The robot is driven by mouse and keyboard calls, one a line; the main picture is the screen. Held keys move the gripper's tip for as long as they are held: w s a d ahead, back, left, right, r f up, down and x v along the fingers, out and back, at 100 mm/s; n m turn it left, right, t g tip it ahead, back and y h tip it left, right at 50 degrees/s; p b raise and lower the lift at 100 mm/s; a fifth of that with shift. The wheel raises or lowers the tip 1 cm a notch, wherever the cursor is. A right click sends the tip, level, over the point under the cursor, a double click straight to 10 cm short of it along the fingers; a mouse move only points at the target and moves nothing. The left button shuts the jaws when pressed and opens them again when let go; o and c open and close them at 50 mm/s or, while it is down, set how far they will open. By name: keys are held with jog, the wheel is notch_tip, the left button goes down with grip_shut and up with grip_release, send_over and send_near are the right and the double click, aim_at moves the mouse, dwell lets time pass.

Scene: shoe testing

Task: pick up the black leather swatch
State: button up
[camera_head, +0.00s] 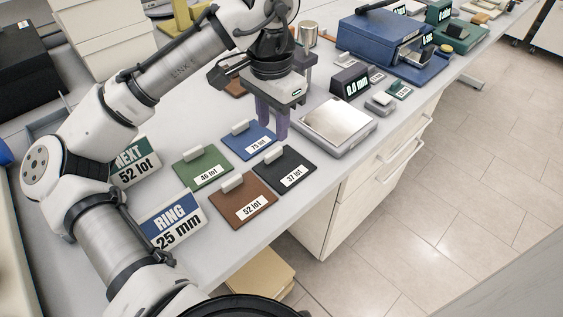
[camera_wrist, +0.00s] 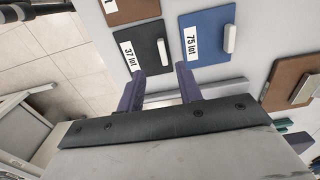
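The black leather swatch (camera_head: 278,168) lies flat on the bench, labelled "37 lot", with a pale grip block (camera_head: 274,155) on it. In the wrist view the black swatch (camera_wrist: 146,42) is just beyond my fingers, its grip block (camera_wrist: 162,52) in line with the gap between them. My gripper (camera_head: 271,130) points down above the bench, by the blue swatch (camera_head: 252,143) and behind the black one. In the wrist view my gripper (camera_wrist: 160,74) has its two purple fingers apart with nothing between them.
A green swatch (camera_head: 190,165) and a brown swatch (camera_head: 240,198) lie close by. A scale with a metal plate (camera_head: 335,118) stands right of my gripper. Signs reading "NEXT 52 lot" (camera_head: 133,163) and "RING 25 mm" (camera_head: 172,223) stand at left. The bench's front edge is near.

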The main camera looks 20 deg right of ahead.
aim_at(270, 153)
jog(key=f, duration=0.8)
jog(key=shift+w+a+p, duration=0.1)
jog(key=shift+a+p, duration=0.2)
jog(key=shift+p, duration=0.1)
grip_shut()
